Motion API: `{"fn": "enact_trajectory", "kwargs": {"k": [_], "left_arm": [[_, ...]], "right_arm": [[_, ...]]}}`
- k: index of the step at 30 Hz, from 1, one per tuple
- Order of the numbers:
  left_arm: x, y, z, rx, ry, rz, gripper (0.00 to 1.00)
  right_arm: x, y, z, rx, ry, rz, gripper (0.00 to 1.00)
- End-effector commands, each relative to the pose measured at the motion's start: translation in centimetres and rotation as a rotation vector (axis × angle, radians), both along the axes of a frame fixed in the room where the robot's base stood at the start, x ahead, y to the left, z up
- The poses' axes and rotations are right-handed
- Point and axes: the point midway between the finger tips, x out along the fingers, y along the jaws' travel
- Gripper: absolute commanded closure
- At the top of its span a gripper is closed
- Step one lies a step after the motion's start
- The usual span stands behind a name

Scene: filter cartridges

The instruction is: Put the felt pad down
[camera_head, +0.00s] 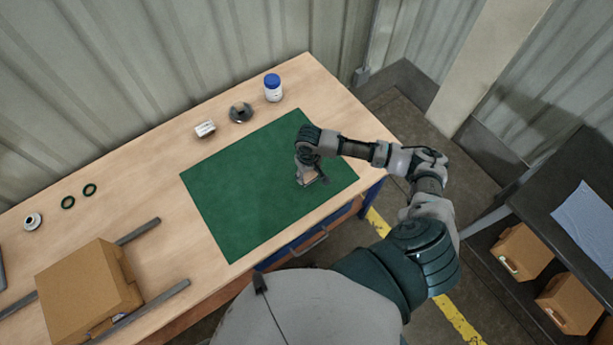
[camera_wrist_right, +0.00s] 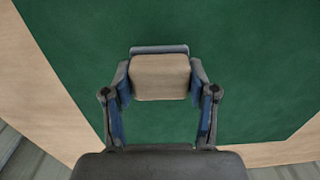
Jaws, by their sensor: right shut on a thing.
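The felt pad (camera_wrist_right: 160,78) is a beige block with rounded corners, between the two fingers of my right gripper (camera_wrist_right: 160,84). A grey bar shows along its far edge in the right wrist view. In the head view, my right gripper (camera_head: 311,176) is over the right part of the green mat (camera_head: 240,195), and a small beige part of the pad (camera_head: 308,175) shows between the fingers. The gripper is shut on the pad. I cannot tell whether the pad touches the mat. My left gripper is not in view.
The mat lies on a wooden table (camera_head: 170,160). Behind it stand a blue-capped white bottle (camera_head: 273,89), a dark round part (camera_head: 241,113) and a small white box (camera_head: 205,129). Most of the mat is clear.

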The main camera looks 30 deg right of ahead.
Motion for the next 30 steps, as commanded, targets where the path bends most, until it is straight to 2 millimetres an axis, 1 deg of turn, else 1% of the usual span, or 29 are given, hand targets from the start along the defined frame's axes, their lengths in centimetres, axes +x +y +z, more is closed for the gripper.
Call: {"fn": "enact_trajectory", "kwargs": {"k": [2,5,9,12,19,20,21,22,23,30], "left_arm": [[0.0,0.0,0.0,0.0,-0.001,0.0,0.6],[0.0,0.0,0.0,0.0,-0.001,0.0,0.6],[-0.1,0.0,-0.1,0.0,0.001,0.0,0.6],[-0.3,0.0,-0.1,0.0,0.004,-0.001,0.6],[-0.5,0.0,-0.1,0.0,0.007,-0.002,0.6],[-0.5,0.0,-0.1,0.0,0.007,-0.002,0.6],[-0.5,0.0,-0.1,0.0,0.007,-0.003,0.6],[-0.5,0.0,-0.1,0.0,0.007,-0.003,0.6],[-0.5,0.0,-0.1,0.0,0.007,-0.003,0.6],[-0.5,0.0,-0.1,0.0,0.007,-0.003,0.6]], "right_arm": [[0.6,0.1,-0.1,0.001,0.0,0.0,0.75],[0.7,0.1,-0.6,-0.001,0.002,-0.001,0.75],[0.6,0.1,-2.7,-0.001,0.005,-0.001,0.75],[0.6,0.1,-3.6,-0.001,0.002,0.001,0.75],[0.6,0.1,-3.7,-0.001,0.001,0.0,0.75],[0.6,0.1,-3.7,0.0,0.001,0.0,0.4],[0.7,0.1,-3.7,0.0,0.001,0.0,0.3],[0.7,0.1,-3.7,0.0,0.001,0.0,0.23],[0.7,0.1,-3.7,0.0,0.001,0.0,0.18],[0.6,0.1,-3.7,0.0,0.001,0.0,0.18]]}}
